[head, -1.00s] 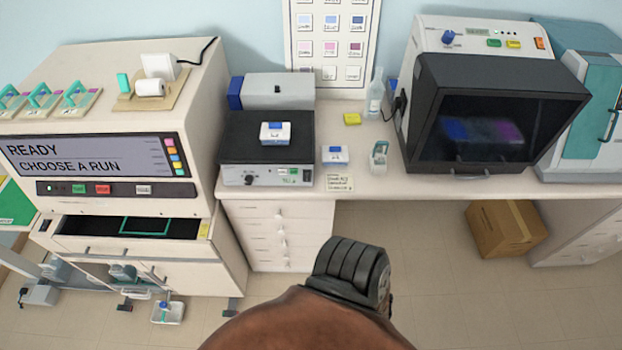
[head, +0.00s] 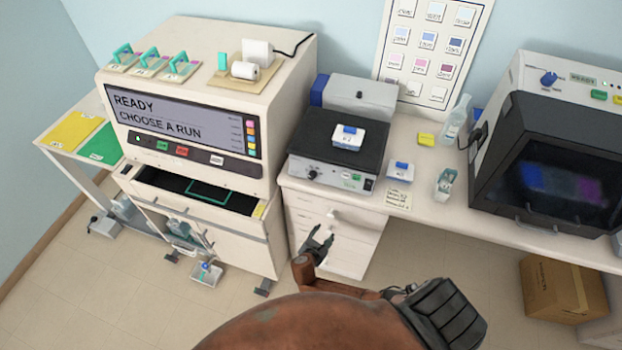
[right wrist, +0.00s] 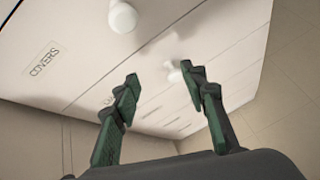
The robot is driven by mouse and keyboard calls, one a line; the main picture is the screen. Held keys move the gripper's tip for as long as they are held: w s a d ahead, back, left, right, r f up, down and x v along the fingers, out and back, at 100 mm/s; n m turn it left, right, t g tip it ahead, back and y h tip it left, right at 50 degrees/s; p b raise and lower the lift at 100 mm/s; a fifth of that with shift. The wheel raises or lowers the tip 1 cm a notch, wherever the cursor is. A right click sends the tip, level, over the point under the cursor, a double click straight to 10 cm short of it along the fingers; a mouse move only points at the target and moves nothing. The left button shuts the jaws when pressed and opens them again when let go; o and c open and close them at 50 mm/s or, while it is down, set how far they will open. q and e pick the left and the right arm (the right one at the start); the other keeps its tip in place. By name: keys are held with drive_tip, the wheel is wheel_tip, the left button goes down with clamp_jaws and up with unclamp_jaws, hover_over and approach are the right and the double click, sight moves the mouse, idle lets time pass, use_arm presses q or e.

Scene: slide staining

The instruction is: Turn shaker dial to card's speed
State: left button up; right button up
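The shaker (head: 330,148), with a black platform and a grey front panel, stands on the bench. Its small dark dial (head: 312,174) is at the left of the front panel; its setting is too small to read. A pale card (head: 398,199) with printed lines lies on the bench to the right; its text is not legible. My right gripper (head: 322,240) is below the bench edge, in front of the drawers and apart from the shaker. In the right wrist view its green-padded fingers (right wrist: 160,85) are apart with nothing between them. My left gripper is not in view.
The staining machine (head: 200,190) is at left, white drawers (head: 345,217) below, a dark-fronted cabinet (head: 550,165) at right.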

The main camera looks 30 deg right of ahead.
drive_tip(key=w+a+r+n+t+h, duration=0.1)
drive_tip(key=w+a+r+t, duration=0.15)
drive_tip(key=r, duration=0.55)
drive_tip(key=w+a+r+n+t+h, duration=0.1)
drive_tip(key=w+r+n, duration=0.15)
drive_tip(key=r, duration=0.45)
drive_tip(key=t+h+p, duration=0.1)
drive_tip(key=t+h, duration=0.1)
drive_tip(key=h, duration=0.1)
approach(311, 179)
drive_tip(key=w+d+r, duration=0.1)
drive_tip(key=d, duration=0.1)
drive_tip(key=shift+g+y, duration=0.25)
drive_tip(key=shift+y, duration=0.05)
drive_tip(key=x, duration=0.7)
drive_tip(key=shift+w+a, duration=0.15)
drive_tip(key=shift+a, duration=0.05)
drive_tip(key=shift+f, duration=0.1)
clamp_jaws()
